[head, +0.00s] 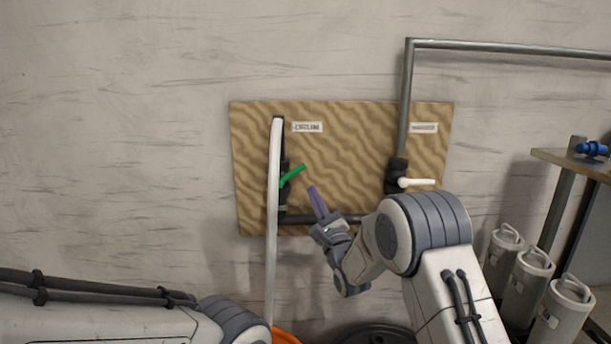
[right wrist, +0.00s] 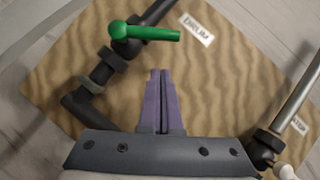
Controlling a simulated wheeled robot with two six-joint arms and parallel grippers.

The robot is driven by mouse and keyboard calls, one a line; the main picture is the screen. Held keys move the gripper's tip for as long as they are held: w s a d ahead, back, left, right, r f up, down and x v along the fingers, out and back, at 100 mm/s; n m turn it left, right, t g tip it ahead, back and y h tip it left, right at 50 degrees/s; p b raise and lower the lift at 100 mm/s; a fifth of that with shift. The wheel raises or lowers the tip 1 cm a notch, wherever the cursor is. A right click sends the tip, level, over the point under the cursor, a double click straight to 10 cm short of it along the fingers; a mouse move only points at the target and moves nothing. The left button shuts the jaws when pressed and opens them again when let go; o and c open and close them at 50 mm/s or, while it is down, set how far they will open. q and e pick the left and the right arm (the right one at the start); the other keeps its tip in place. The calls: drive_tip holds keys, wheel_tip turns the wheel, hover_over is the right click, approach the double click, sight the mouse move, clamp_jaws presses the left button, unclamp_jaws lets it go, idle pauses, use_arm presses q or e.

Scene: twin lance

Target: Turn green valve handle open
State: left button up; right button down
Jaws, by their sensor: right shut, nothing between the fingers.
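The green valve handle (head: 293,175) is on a dark vertical pipe at the left part of a wooden board, below the "DRUM" label (head: 307,127). It slants up to the right in the head view. In the right wrist view the green handle (right wrist: 150,33) lies near the top, ahead of the fingertips. My right gripper (head: 313,190) has purple fingers, shut and empty, a little below and right of the handle. The fingers (right wrist: 158,75) do not appear to touch it. Only part of my left arm shows at the lower left; its gripper is not visible.
The wooden board (head: 345,160) hangs on the wall. A white hose (head: 272,220) runs down past the green valve. A second valve with a white handle (head: 415,182) is at the right. White canisters (head: 530,275) and a shelf (head: 575,160) stand at far right.

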sight(291, 173)
drive_tip(key=a+r+p, duration=0.1)
drive_tip(key=a+r, duration=0.1)
drive_tip(key=r, duration=0.1)
drive_tip(key=shift+w+a+r+p, duration=0.1)
drive_tip(key=shift+w+a+p, duration=0.05)
drive_tip(key=shift+w+p, duration=0.25)
